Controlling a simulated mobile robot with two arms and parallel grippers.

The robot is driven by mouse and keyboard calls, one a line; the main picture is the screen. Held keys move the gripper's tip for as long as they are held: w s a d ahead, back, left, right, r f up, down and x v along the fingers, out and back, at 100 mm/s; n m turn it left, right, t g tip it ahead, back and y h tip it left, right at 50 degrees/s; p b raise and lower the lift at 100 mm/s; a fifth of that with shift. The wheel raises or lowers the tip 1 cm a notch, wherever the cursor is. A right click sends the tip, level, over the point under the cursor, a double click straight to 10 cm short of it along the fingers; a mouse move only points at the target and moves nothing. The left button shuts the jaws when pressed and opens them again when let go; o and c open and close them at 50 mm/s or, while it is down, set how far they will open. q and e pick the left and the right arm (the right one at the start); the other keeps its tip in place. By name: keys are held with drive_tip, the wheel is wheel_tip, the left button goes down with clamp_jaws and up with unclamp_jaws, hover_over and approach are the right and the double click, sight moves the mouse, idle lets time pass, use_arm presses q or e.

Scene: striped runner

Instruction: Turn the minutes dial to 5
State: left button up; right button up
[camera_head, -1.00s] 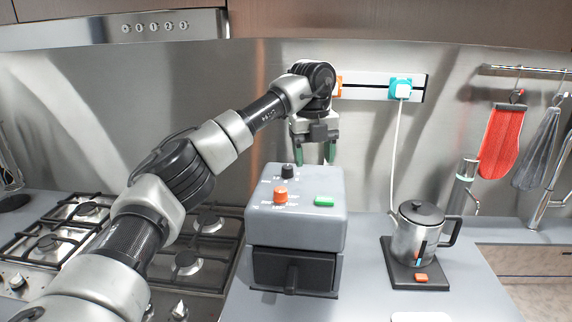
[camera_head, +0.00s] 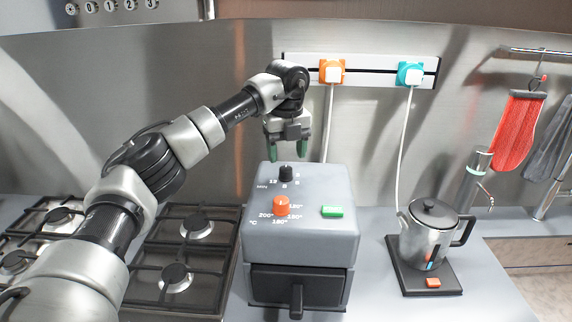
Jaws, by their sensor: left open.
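The grey box appliance (camera_head: 335,243) stands on the counter, with a dark drawer front and handle (camera_head: 297,298) below. On its sloped top, the black dial (camera_head: 286,173) is at the back, with small numerals around it. I take this for the minutes dial; its exact setting is too small to read. In front of it are an orange dial (camera_head: 281,205) with degree marks and a green button (camera_head: 332,211). My left gripper (camera_head: 287,150) points down with its green-tipped fingers apart, above and just behind the black dial, holding nothing. My right gripper is not in view.
A steel kettle (camera_head: 425,243) sits on a dark base with an orange switch (camera_head: 433,282) to the right. A gas hob (camera_head: 190,245) lies left. A socket strip (camera_head: 375,70) with orange and teal plugs is on the back wall. Red and grey mitts hang at right.

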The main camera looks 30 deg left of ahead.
sight(286, 168)
use_arm(q)
drive_tip(key=f, duration=0.3)
drive_tip(key=f+p, duration=0.1)
drive_tip(key=shift+w+a+f, duration=0.15)
drive_tip(key=shift+a, duration=0.15)
drive_tip(key=shift+f, duration=0.25)
drive_tip(key=shift+d+f, duration=0.1)
drive_tip(key=shift+f, duration=0.1)
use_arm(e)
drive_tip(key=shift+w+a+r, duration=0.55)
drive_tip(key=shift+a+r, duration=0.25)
use_arm(q)
drive_tip(key=c, duration=0.7)
drive_tip(key=shift+c, duration=1.1)
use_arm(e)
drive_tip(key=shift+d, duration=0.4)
